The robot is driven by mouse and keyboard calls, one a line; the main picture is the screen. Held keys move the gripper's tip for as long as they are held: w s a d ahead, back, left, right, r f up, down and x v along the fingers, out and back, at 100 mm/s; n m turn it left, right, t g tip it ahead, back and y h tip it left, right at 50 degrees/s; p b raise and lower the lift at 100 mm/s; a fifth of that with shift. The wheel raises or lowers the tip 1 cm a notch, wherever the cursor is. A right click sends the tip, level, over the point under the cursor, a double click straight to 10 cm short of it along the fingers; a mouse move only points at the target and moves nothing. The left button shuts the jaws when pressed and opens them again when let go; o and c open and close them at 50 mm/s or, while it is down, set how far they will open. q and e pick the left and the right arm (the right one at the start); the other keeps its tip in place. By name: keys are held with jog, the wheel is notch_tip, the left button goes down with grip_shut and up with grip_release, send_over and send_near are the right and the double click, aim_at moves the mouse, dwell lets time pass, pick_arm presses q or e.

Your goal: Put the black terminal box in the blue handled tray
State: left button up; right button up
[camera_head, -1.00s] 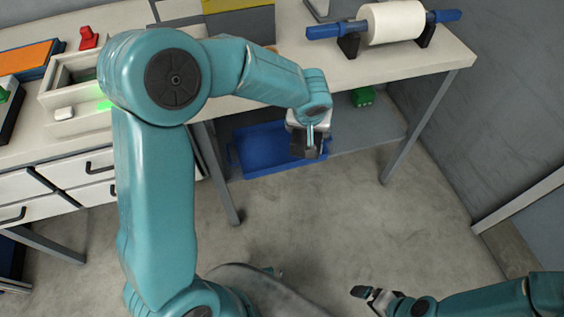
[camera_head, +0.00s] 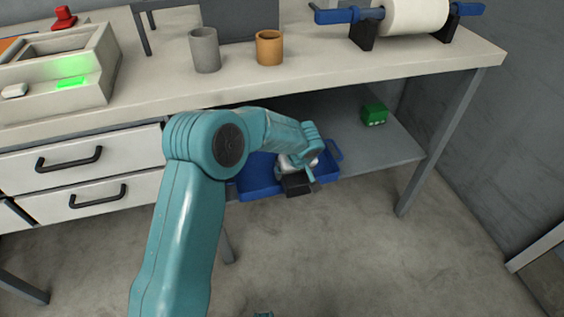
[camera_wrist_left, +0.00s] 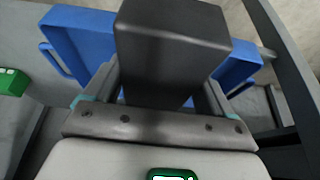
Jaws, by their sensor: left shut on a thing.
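My left gripper (camera_head: 298,183) is shut on the black terminal box (camera_head: 297,187), a dark block at the front of the lower shelf. The box also fills the top middle of the left wrist view (camera_wrist_left: 168,50), between the two fingers. The blue handled tray (camera_head: 256,184) sits on the lower shelf behind and around the gripper in the head view. Its blue wall shows on both sides of the box in the left wrist view (camera_wrist_left: 80,38). The arm hides part of the tray. Whether the box touches the tray I cannot tell.
A green box (camera_head: 374,114) stands on the lower shelf (camera_head: 400,150) to the right of the tray. The worktop (camera_head: 300,80) above carries a grey cup (camera_head: 205,50), an orange cup (camera_head: 269,47) and a white roll (camera_head: 415,15). A table leg (camera_head: 435,140) stands at right.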

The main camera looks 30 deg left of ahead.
pick_arm(q)
jog(key=w+a, duration=0.2)
jog(key=a, duration=0.1)
jog(key=w+a+f, duration=0.1)
jog(key=w+a, duration=0.2)
jog(key=w+a+b, duration=0.1)
jog(key=w+a, duration=0.1)
jog(key=a, duration=0.1)
jog(key=shift+w+f, duration=0.4)
notch_tip(320, 180, down, 5)
jog(key=shift+f+b, duration=0.15)
jog(key=shift+b, duration=0.7)
jog(key=shift+f, duration=0.1)
jog(key=o, duration=1.4)
jog(key=shift+r, duration=0.25)
jog(key=p+v, duration=0.2)
jog(key=v, duration=0.5)
jog(key=shift+d+r, duration=0.1)
jog(key=shift+r, duration=0.05)
